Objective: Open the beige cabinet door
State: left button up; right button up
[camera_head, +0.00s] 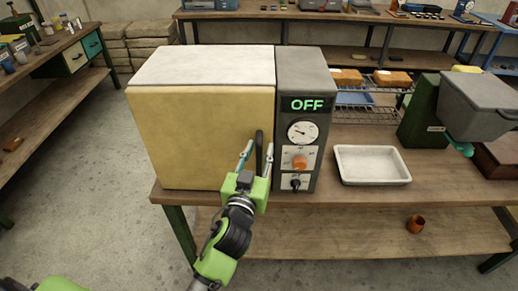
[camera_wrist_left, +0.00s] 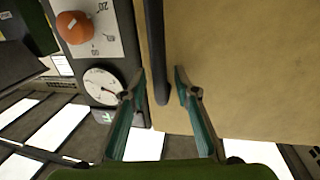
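The beige cabinet door (camera_head: 200,138) is the front of a box-shaped unit on the workbench, and it is shut. Its dark vertical handle (camera_head: 259,150) is near the door's right edge. My left gripper (camera_head: 256,152) is in front of the handle with its fingers apart. In the left wrist view the handle (camera_wrist_left: 155,60) reaches down between the two teal fingertips (camera_wrist_left: 158,82), with gaps on both sides. The door (camera_wrist_left: 235,70) fills the right of that view. My right gripper is not in view.
A grey control panel (camera_head: 295,165) with a green OFF display, a gauge and an orange knob adjoins the door's right side. A white tray (camera_head: 371,182) and a grey-green machine (camera_head: 440,115) stand further right on the workbench.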

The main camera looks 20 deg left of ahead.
pick_arm(q)
grip_shut()
